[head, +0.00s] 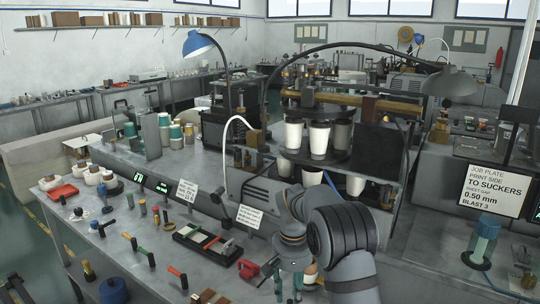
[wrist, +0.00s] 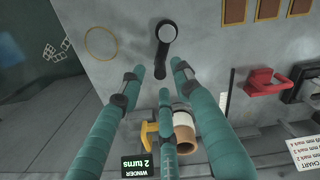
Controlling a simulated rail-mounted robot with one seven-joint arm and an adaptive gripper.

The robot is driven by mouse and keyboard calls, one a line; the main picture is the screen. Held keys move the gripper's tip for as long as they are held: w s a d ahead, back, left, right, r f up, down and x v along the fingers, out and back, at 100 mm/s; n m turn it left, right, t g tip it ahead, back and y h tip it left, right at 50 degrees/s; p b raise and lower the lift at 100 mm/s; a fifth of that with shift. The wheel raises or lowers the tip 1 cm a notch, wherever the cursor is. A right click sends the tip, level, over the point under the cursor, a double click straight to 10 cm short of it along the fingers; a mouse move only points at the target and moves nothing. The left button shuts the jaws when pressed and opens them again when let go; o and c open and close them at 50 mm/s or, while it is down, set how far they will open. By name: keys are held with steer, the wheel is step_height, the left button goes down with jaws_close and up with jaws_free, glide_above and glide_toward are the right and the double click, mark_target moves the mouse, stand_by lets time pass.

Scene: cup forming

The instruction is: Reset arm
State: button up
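My arm reaches over the front of the bench in the head view, bent so that my gripper (head: 287,287) hangs down near the bottom edge, partly cut off. In the wrist view my gripper (wrist: 160,76) has teal fingers with dark bands. The fingertips stand apart, with nothing held between them. A black crank-like handle (wrist: 166,34) lies just beyond the fingertips; I cannot tell whether any finger touches it. A white and brown cylinder (wrist: 184,130) and a yellow piece (wrist: 150,134) show behind and between the fingers.
A red tool (head: 249,268) lies close to my gripper, and a red part (wrist: 265,82) shows in the wrist view. A tool tray (head: 207,243) lies to the left. A carousel with white cups (head: 319,138) and a lamp (head: 450,80) stand behind my arm.

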mark_target(288, 302)
step_height(288, 302, down, 4)
steer(key=shift+s+r, duration=0.1)
steer(key=shift+w+a+f+p, duration=0.1)
steer(key=shift+w+f+p, duration=0.15)
steer(key=shift+p, duration=0.2)
steer(key=shift+w+a+n+p, duration=0.15)
steer(key=shift+n+p, duration=0.25)
steer(key=shift+n, duration=0.3)
steer(key=shift+w+a+f+n+p, duration=0.1)
steer(key=shift+w+n+p, duration=0.1)
steer(key=shift+n, duration=0.25)
steer(key=shift+w+a+n+p, duration=0.1)
steer(key=shift+n+p, duration=0.1)
steer(key=shift+n, duration=0.25)
steer(key=shift+s, duration=0.2)
